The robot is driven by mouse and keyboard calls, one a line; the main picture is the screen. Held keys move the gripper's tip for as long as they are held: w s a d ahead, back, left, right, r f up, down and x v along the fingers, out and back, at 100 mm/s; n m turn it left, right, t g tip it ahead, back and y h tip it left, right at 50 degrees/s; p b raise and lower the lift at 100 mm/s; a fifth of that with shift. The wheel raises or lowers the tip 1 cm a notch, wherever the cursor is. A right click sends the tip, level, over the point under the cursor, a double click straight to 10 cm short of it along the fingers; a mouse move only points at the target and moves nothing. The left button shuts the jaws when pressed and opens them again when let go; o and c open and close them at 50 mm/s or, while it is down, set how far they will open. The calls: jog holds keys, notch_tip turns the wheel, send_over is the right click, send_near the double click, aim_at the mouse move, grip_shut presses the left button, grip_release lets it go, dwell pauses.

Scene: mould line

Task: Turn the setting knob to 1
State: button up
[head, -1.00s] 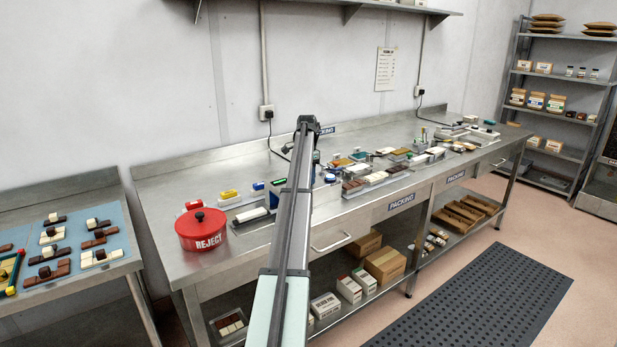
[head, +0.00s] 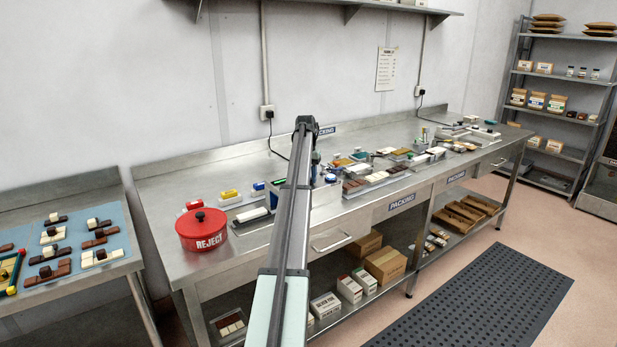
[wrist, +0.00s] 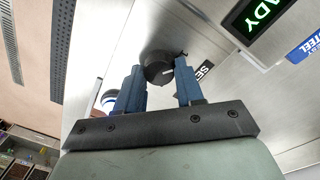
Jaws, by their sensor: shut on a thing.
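The setting knob (wrist: 160,68) is a dark round knob with a pale pointer line, in the wrist view. It sits on a grey metal panel (wrist: 135,35). My gripper (wrist: 158,82) has its two blue fingers on either side of the knob and is shut on it. A label (wrist: 204,71), partly hidden by a finger, shows the letters "SE" beside the knob. A dark display (wrist: 258,18) with green letters, of which "ADY" shows, is at the upper right. I cannot read the numbers around the knob.
In the head view a red REJECT pot (head: 202,230) stands at the left end of the steel bench (head: 165,195). Several trays and small items crowd the bench to the right of my arm. A blue label (wrist: 305,47) is right of the display.

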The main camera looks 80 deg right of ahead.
jog(key=shift+n, duration=0.6)
jog(key=o, duration=1)
jog(key=shift+o, duration=0.2)
jog(key=shift+r, duration=0.1)
notch_tip(320, 180, up, 14)
jog(key=shift+w+f, duration=0.2)
jog(key=shift+w, duration=0.2)
